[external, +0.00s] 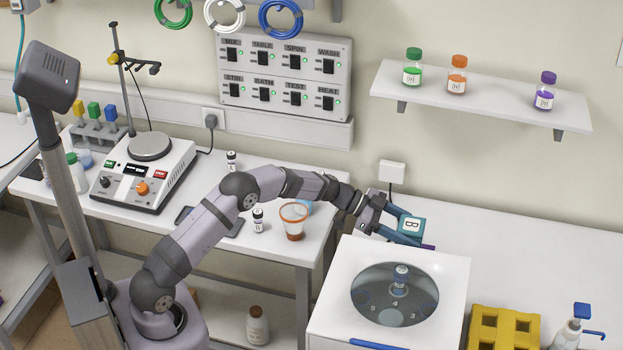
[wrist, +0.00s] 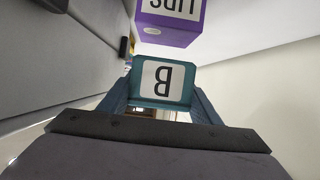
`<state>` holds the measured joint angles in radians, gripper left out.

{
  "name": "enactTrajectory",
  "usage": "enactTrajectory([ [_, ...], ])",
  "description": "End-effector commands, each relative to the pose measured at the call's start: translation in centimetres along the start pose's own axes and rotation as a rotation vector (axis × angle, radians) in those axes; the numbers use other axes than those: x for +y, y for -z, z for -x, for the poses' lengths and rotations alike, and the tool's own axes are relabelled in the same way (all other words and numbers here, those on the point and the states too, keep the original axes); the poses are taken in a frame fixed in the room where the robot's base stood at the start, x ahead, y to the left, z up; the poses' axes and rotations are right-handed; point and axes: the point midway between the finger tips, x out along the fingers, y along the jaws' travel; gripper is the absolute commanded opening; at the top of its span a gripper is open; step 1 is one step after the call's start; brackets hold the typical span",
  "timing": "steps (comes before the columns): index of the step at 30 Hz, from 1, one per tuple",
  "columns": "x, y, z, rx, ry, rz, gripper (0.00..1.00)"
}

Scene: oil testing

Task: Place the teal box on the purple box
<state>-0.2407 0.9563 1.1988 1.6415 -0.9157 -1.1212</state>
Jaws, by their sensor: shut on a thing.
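The teal box (external: 411,226) has a white label with the letter B and is held between the fingers of my gripper (external: 400,226), behind the white centrifuge. In the wrist view the teal box (wrist: 162,82) sits between the two fingertips of my gripper (wrist: 160,100), label facing the camera. The purple box (wrist: 170,22) shows at the top of the wrist view, with a white label partly cut off by the frame edge. In the external view only a purple sliver (external: 428,247) shows beside and below the teal box; the rest is hidden behind my gripper and the centrifuge.
The white centrifuge (external: 335,310) with a round clear lid stands just in front of my gripper. A yellow rack (external: 505,312) is to its right. A wall socket with a plug (external: 392,171) is behind. The white bench right of the boxes (external: 520,255) is clear.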

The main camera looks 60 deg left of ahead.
Motion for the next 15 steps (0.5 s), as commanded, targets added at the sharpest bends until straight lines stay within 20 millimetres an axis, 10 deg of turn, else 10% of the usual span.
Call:
enactTrajectory([
  [15,0.0,-3.1,-1.3,-0.001,0.000,0.002,0.33],
])
